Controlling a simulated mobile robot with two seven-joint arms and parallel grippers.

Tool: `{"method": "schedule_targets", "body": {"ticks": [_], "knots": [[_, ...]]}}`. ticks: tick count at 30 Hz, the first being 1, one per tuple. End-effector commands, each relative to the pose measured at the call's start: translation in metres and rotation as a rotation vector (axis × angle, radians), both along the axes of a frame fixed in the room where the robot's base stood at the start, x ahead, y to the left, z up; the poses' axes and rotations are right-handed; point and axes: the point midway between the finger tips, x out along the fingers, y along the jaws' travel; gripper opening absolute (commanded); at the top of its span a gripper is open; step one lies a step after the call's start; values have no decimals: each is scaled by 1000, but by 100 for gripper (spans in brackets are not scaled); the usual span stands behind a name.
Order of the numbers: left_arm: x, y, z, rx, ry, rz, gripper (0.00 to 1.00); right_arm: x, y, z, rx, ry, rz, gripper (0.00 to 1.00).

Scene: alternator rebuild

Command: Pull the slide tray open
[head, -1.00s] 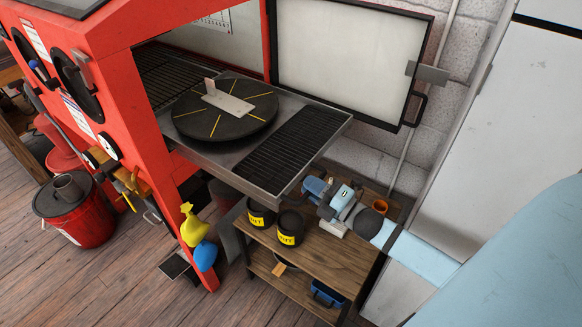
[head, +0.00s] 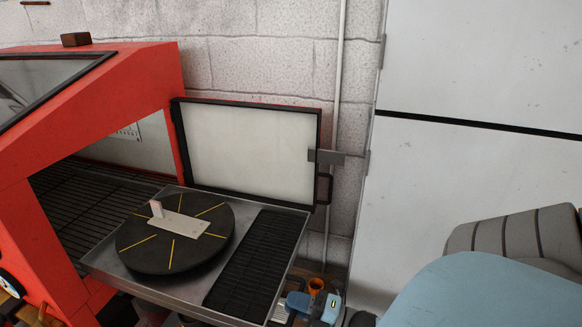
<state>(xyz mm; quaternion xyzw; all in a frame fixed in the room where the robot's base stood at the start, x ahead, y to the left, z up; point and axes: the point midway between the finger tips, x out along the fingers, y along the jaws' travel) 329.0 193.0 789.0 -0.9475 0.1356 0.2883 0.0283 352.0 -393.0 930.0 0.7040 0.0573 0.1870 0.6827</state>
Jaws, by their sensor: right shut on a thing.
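The slide tray (head: 262,226) sticks out through the open side of the red cabinet (head: 112,92). It is a shallow metal tray with a black slatted grille on its outer part. A dark turntable (head: 150,262) with yellow lines and a light metal bracket rests on it. My right gripper (head: 302,303) is at the bottom, close beside the tray's outer edge. It is shut on the tray, though its fingertips and the grip point are mostly hidden. My left gripper is out of view.
The cabinet's pale-panelled door (head: 252,150) stands open behind the tray, with a dark handle at its right edge. An orange cup (head: 316,284) stands below, beyond my right gripper. A pipe runs up the block wall, left of a tall white cabinet (head: 470,70).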

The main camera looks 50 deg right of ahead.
Motion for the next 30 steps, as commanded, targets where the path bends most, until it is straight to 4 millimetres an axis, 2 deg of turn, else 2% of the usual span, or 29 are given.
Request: {"method": "schedule_targets", "body": {"ticks": [6,7,8,18,23,30], "knots": [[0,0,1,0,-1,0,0,0,0,0,-1,0,0,0],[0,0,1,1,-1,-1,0,0,0,0,-1,0,0,21],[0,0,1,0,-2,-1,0,0,0,0,0,0,0,25],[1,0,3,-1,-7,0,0,-4,-1,-2,0,2,-1,25],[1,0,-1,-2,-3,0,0,-25,-9,-7,0,5,-2,25],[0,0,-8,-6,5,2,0,-76,-28,-18,1,5,-2,25]]}}
